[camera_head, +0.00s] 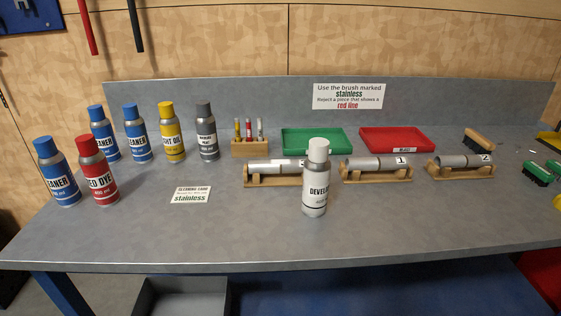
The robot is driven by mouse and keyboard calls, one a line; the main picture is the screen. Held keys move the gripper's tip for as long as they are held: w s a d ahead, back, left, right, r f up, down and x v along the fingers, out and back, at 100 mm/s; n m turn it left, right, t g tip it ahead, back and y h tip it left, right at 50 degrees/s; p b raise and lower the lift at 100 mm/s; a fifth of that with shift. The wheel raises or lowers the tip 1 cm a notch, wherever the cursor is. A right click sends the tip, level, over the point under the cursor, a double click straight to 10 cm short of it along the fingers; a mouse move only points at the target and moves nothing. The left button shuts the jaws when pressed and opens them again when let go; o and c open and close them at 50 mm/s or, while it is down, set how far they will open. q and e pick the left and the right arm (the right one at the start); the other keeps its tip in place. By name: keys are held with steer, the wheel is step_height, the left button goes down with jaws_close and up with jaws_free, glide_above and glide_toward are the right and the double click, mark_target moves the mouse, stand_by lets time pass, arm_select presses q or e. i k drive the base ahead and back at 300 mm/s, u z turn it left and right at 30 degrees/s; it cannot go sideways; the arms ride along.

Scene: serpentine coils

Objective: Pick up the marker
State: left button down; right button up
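A small wooden holder (250,149) stands near the back of the grey workbench, left of the green tray. Three upright marker-like pens stand in it: a yellow one (238,127), a red one (248,128) and a pale grey one (260,128). Their lower ends are hidden in the holder. I cannot tell which of them is the marker. Neither of my grippers is in view.
Several spray cans, such as the grey one (207,133), stand left of the holder. A white developer can (316,181) stands front centre. Metal cylinders on wooden cradles (272,180) and green (314,139) and red (397,139) trays lie right.

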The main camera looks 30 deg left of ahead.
mark_target(237, 121)
steer(key=z, duration=0.5)
steer(key=k, duration=0.25)
steer(key=u, duration=1.6)
steer(key=i, duration=0.85)
steer(key=z, duration=0.05)
